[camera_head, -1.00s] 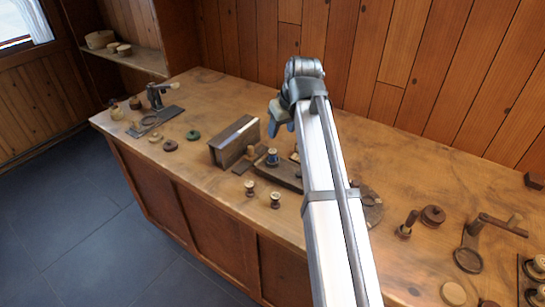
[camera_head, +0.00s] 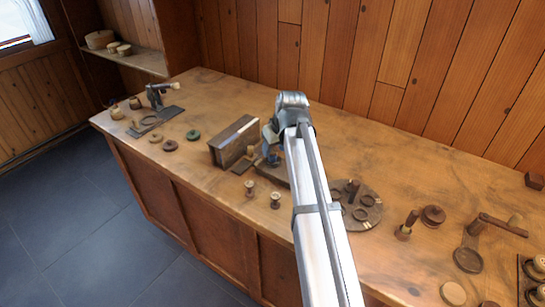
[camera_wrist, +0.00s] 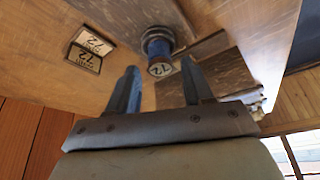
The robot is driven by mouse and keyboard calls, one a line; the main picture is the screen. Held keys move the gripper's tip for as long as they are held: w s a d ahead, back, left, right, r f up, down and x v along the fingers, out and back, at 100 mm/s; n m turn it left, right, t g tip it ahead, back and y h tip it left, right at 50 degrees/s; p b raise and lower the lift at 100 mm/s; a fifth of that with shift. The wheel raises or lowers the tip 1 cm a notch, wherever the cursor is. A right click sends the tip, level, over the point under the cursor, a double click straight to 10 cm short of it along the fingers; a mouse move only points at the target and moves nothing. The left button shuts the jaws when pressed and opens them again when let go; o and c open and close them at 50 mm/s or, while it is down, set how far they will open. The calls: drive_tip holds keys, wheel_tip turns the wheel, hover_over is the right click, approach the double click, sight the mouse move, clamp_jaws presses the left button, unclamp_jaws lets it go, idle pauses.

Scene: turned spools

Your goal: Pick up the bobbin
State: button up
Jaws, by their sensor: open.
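A blue-wound bobbin (camera_wrist: 157,46) with a pale end marked 72 shows in the wrist view, just beyond my fingertips. It stands at a dark wooden block on the bench. My gripper (camera_wrist: 161,76) is open and empty, with one blue-grey finger toward each side of the bobbin's line. In the head view my gripper (camera_head: 269,136) hangs over the bobbin's spot and largely hides it.
A brown wooden box (camera_head: 233,142) stands close left of my gripper. Two small spools, one left (camera_head: 250,188) and one right (camera_head: 275,200), stand near the front edge. A round board with rings (camera_head: 358,205) lies right of my arm.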

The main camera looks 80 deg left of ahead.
sight(273, 156)
drive_tip(key=shift+x, duration=1.25)
drive_tip(key=c, duration=0.9)
